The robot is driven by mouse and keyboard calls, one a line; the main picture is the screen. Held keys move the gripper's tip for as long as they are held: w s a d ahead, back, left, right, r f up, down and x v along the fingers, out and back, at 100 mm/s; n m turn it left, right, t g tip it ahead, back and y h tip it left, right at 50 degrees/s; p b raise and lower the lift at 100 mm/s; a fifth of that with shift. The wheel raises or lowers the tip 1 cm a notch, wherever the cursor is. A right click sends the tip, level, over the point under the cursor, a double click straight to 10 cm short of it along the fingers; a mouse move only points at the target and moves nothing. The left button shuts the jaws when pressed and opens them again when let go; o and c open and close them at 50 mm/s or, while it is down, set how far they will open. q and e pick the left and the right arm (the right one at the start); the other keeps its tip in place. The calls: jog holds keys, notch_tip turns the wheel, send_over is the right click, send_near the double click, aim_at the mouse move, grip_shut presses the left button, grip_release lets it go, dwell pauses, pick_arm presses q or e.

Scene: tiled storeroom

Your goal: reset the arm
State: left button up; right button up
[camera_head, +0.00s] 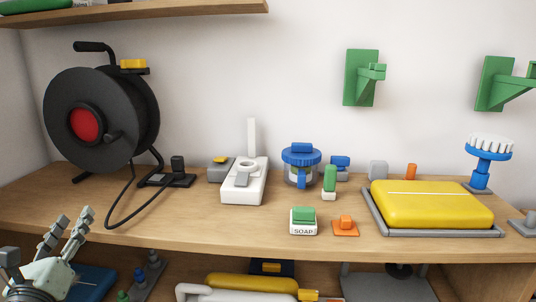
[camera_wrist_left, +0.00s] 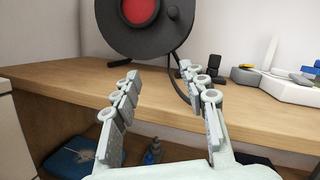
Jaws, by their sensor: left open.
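My left gripper (camera_head: 68,233) is at the lower left of the head view, in front of the shelf's front edge. Its two fingers are apart and nothing is between them. The left wrist view also shows the open left gripper (camera_wrist_left: 156,95), its fingers pointing toward the shelf and the black cable reel. My right gripper is in neither view.
A wooden shelf (camera_head: 150,222) carries a black cable reel (camera_head: 85,118), a white device (camera_head: 244,182), a blue-lidded jar (camera_head: 301,165), a soap box (camera_head: 303,221) and a yellow case (camera_head: 432,204). A lower shelf holds a blue item (camera_head: 92,282) and yellow bottle (camera_head: 250,283).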

pick_arm(q)
jog(key=s+f+n+g+y, duration=0.2)
jog(key=s+f+n+g, duration=0.3)
jog(key=f+n, duration=0.45)
jog(key=s+f+n+g+y, duration=0.2)
jog(key=s+f+n+g, duration=0.25)
jog(key=f+n, duration=0.5)
jog(key=s+d+f+n+g+h, duration=0.7)
jog(key=s+d+f+n, duration=0.4)
jog(key=s+f, duration=0.4)
jog(key=shift+m+g+y, duration=0.35)
jog(key=shift+m+y, duration=0.05)
jog(key=shift+m, duration=0.3)
jog(key=f+p, duration=0.1)
jog(key=w+f, duration=0.1)
jog(key=f, duration=0.1)
jog(key=d+f+p, duration=0.1)
jog(key=f, duration=0.1)
jog(key=shift+w+f+p, duration=0.25)
jog(key=shift+w+p, duration=0.1)
jog(key=shift+w, duration=0.05)
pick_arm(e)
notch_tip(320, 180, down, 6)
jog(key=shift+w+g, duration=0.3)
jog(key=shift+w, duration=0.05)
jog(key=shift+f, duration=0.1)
